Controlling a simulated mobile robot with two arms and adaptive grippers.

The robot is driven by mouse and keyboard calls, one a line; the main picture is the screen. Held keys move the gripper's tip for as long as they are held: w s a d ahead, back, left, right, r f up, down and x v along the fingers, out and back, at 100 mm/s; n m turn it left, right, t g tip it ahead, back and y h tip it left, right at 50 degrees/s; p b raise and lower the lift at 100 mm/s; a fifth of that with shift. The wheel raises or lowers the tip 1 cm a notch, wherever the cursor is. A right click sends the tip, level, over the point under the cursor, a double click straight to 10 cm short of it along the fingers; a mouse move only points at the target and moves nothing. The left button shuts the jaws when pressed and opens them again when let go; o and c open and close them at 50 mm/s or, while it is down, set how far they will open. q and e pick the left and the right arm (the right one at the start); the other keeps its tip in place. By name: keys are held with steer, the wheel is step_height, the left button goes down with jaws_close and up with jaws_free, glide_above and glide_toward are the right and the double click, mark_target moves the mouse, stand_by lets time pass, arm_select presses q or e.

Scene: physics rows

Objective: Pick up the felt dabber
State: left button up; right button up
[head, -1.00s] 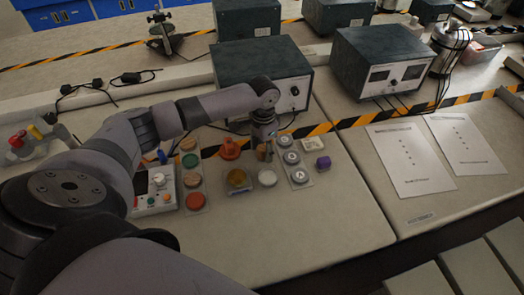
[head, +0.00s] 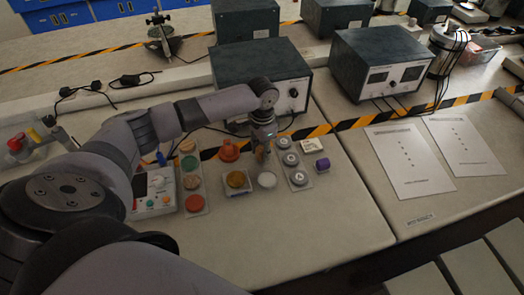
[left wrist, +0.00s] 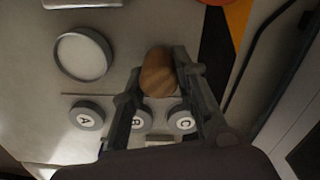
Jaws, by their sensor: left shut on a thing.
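A rounded brown wooden piece, which I take to be the felt dabber (left wrist: 158,72), sits between the fingers of my left gripper (left wrist: 160,88) in the left wrist view. The gripper is shut on it. In the head view my left gripper (head: 262,146) points down over the table, between the orange cone-shaped thing and the tray of grey lettered discs. The dabber is mostly hidden there by the fingers. Its lower end is hidden, so I cannot tell whether it touches the table. My right gripper is not in view.
A white round dish (head: 267,180) and an amber dish (head: 237,181) stand in front. The orange cone-shaped thing (head: 229,151) is left, the grey disc tray (head: 299,180) right, beside a purple cylinder (head: 322,165). A dark instrument box (head: 250,70) stands behind.

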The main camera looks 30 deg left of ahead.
mark_target(262, 148)
arm_select(q)
step_height(262, 148, up, 20)
steer(key=b, duration=0.1)
steer(key=shift+f, duration=0.2)
steer(key=o, duration=0.6)
steer(key=c, duration=0.5)
steer(key=shift+d, duration=0.1)
